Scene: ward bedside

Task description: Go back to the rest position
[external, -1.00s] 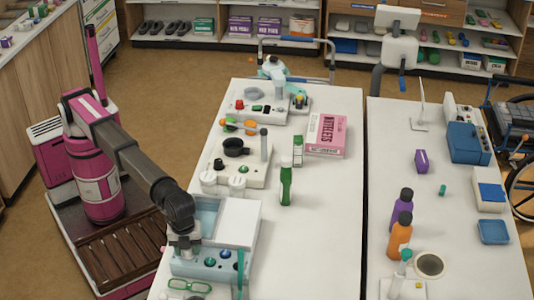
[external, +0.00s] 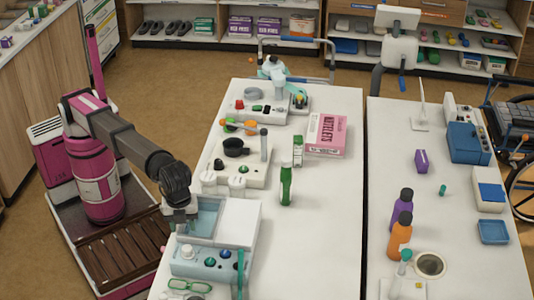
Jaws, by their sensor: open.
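My magenta and grey arm reaches from its base at the left to the left edge of the near white table (external: 310,220). My gripper (external: 184,232) is open and points down beside the left side of a pale blue device with an open bin and a white lid (external: 239,222). Its fingertips are small and partly lost against the device, so I cannot tell whether they touch it. I see nothing held.
A white unit with a black ring (external: 235,147), a green bottle (external: 286,185) and a pink box (external: 326,135) stand farther off. Open floor lies behind the arm.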

